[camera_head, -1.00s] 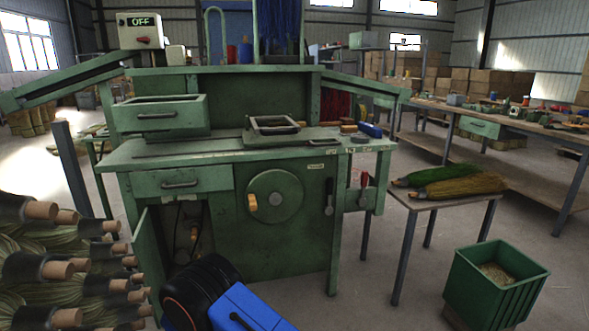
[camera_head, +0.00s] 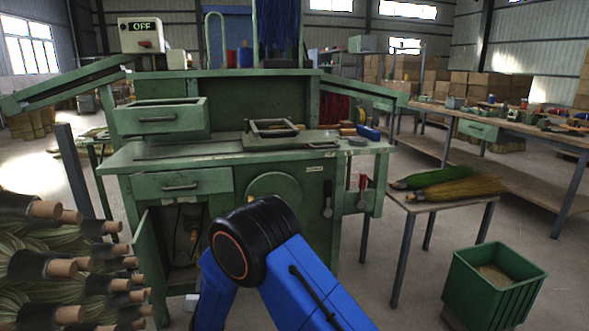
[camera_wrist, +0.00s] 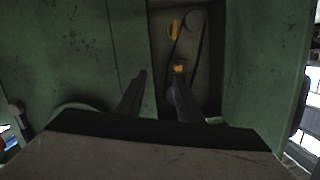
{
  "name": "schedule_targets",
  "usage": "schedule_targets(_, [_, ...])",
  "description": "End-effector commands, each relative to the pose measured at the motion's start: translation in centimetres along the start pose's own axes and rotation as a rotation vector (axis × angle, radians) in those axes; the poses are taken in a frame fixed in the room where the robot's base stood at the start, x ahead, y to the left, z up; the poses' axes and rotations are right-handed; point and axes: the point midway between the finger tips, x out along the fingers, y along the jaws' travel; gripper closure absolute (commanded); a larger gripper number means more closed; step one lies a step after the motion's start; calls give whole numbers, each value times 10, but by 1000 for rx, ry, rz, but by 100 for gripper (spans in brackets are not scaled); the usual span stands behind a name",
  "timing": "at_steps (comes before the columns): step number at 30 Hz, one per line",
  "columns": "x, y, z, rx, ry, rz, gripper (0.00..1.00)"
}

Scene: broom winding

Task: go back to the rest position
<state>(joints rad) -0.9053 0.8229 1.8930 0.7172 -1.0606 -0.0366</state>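My gripper (camera_wrist: 159,77) shows in the wrist view with its two dark fingers apart and nothing between them, so it is open. It faces the green workbench (camera_head: 272,160) and its open lower compartment (camera_head: 184,215). A belt and orange parts (camera_wrist: 174,29) show inside that compartment, beyond the fingers. In the head view my blue arm with its black joint rises in front of the bench and hides part of the round green disc (camera_head: 275,186). My gripper itself is not clearly seen in that view.
Broom heads with wooden ends (camera_head: 58,268) are stacked at the lower left. A side table (camera_head: 440,204) at the right holds a green and a straw-coloured broom. A green bin (camera_head: 497,291) stands on the floor at lower right. The control box (camera_head: 141,36) reads OFF.

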Motion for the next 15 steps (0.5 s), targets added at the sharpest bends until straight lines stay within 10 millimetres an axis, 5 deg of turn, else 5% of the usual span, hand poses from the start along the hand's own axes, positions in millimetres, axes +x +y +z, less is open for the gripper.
schedule_targets(3, [1, 17, -43, 20, -42, -3, 67])
schedule_targets(15, [-26, 81, -159, 52, -193, -22, 67])
